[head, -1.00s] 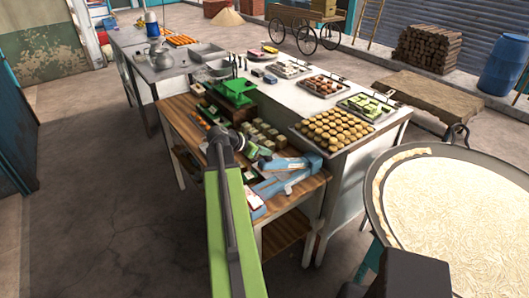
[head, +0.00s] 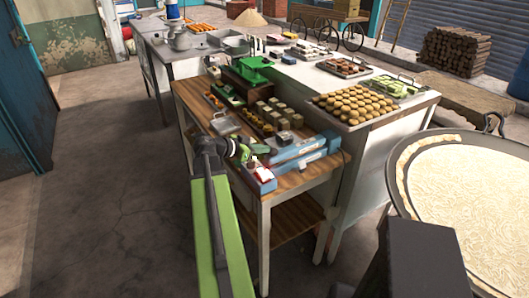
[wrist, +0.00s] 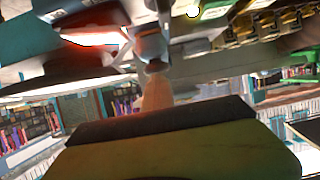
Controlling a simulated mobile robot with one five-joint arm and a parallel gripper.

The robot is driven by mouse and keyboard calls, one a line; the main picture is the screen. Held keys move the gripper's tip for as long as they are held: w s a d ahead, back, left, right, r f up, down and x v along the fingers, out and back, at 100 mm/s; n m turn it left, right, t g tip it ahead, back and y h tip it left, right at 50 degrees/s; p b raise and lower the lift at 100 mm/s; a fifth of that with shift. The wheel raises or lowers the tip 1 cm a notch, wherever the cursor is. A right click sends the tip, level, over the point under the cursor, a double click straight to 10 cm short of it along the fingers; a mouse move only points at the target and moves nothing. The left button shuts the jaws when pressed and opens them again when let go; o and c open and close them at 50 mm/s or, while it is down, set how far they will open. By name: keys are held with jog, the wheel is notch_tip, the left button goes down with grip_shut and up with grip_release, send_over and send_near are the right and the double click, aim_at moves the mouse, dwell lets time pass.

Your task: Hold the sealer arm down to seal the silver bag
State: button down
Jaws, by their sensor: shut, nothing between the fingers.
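The blue sealer (head: 312,158) lies on the front part of the wooden table top, its long blue bars running from front left to back right. Its front-left end has a white and red part (head: 263,174). My gripper (head: 257,158) is shut and empty, close over that front-left end; I cannot tell whether it touches the sealer arm. In the wrist view, my gripper's green and dark body fills the bottom, and the surfaces close ahead are blurred. I cannot make out the silver bag clearly; the sealer and my gripper may hide it.
Several small boxes (head: 270,113), a green device (head: 248,73) and a metal tray (head: 226,122) stand behind the sealer on the wooden table (head: 290,182). Trays of sweets (head: 355,103) are on the white counter. A large pan (head: 470,200) stands at right. Floor at left is clear.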

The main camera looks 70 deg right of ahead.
jog(key=shift+s+a+f+y, duration=0.15)
jog(key=shift+s+f+y, duration=0.2)
jog(key=shift+f, duration=0.15)
dwell(2.1)
notch_tip(320, 180, up, 6)
jog(key=p, duration=0.6)
jog(key=w+a+r, duration=0.1)
jog(key=w+a, duration=0.6)
jog(key=shift+r+p, duration=0.15)
jog(key=shift+p, duration=0.25)
jog(key=shift+w, duration=0.1)
